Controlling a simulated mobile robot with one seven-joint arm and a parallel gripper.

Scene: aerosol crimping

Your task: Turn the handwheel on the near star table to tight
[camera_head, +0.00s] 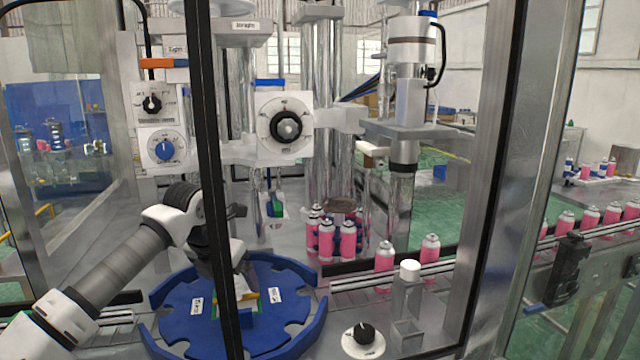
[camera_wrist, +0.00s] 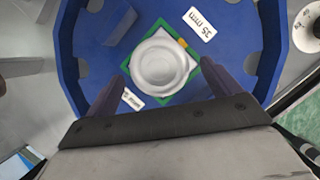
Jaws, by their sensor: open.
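The near star table is a blue notched disc (camera_head: 185,318) with a raised blue rim. It also fills much of the wrist view (camera_wrist: 85,30). A round white handwheel (camera_wrist: 162,65) sits at its middle, on a green-edged square plate with a yellow mark. My gripper (camera_wrist: 165,74) is over the handwheel with its dark fingers apart, one on each side, and nothing held. Whether the fingers touch the wheel cannot be told. In the head view, my arm and a black post hide most of the handwheel.
A "35 mm" label (camera_wrist: 199,23) lies on the disc. A black knob on a white dial (camera_head: 363,340) is at the right, beside a clear block with a white cap (camera_head: 409,271). Pink cans (camera_head: 384,257) stand along the conveyor. A black frame post (camera_head: 213,150) crosses before my arm.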

